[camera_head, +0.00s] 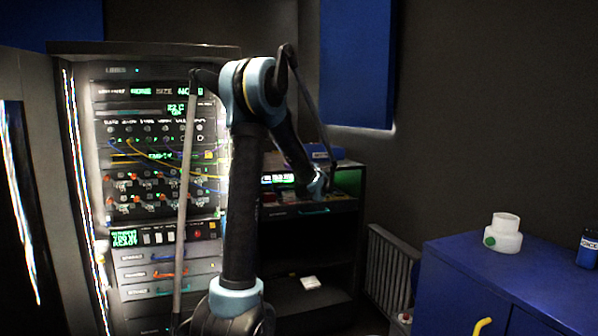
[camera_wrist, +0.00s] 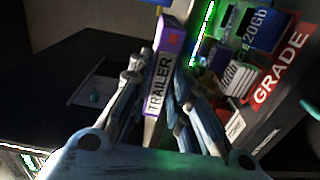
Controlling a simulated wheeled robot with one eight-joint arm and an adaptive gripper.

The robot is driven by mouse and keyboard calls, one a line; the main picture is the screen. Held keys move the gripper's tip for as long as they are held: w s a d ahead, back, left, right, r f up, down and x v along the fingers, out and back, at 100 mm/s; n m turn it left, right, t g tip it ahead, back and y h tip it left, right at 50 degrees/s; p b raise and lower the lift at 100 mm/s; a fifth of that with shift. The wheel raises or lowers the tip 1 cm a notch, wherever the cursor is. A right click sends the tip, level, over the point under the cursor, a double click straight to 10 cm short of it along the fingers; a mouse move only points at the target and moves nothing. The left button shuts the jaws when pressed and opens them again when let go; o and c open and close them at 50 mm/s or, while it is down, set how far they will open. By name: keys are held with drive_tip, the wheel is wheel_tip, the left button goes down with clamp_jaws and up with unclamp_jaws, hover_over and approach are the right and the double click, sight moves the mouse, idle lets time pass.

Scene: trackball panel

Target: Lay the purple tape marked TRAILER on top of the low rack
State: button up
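The purple tape (camera_wrist: 163,75) shows in the wrist view, with a white label reading TRAILER along its long narrow side. My gripper (camera_wrist: 165,78) has its fingers on both sides of the tape and close against it, so it looks shut on the tape. The tape's near end reaches back toward the palm. In the head view my gripper (camera_head: 319,187) is at the front of the low rack (camera_head: 345,255), near its lit upper bay. The tape cannot be made out there. A blue item (camera_head: 325,153) lies on the rack's top.
Several other cartridges and a red GRADE label (camera_wrist: 281,67) lie right of the tape in the wrist view. A tall lit rack with cables (camera_head: 150,75) stands left. A grey radiator (camera_head: 388,270) and blue cabinet (camera_head: 450,265) stand right.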

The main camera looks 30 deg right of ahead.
drive_tip(key=o, duration=0.4)
